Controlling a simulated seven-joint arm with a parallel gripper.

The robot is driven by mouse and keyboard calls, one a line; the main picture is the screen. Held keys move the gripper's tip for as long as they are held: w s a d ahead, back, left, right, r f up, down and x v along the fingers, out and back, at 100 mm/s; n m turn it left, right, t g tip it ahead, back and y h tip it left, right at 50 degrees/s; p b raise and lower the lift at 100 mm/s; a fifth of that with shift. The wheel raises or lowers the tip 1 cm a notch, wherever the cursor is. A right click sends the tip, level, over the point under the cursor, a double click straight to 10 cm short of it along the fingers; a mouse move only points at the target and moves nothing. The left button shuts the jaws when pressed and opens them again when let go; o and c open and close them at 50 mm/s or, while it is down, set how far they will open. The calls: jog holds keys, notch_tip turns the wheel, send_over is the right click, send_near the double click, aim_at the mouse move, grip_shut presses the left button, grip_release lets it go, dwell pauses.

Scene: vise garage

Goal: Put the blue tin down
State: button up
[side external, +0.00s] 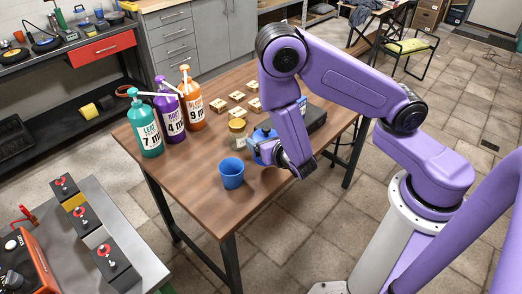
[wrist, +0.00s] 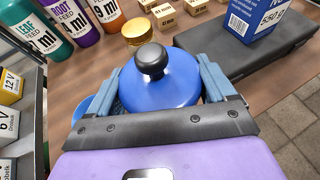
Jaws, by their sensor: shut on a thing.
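The blue tin (wrist: 170,85) has a domed blue lid with a black knob and sits between the two fingers of my gripper (wrist: 165,92) in the wrist view. The fingers press on its left and right sides. In the side external view my gripper (side external: 267,150) is low over the wooden table, and the blue tin (side external: 261,143) shows partly beside it, behind the blue cup. The tin looks upright. Its base is hidden, so I cannot tell whether it touches the table (side external: 190,180).
A blue cup (side external: 231,173) stands close in front of the tin. A gold-lidded jar (side external: 237,133) is just behind. Several pump bottles (side external: 170,112) and small wooden blocks (side external: 238,97) stand farther back. A dark case (wrist: 250,62) bearing a blue box (wrist: 255,18) lies right.

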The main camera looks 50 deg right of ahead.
jog(key=shift+w+a+f, duration=0.1)
jog(key=shift+w+f, duration=0.6)
jog(key=shift+f, duration=0.1)
jog(key=shift+w+f, duration=0.15)
jog(key=shift+f, duration=1.5)
jog(key=shift+f, duration=0.1)
jog(key=o, duration=1.3)
jog(key=shift+c, duration=0.2)
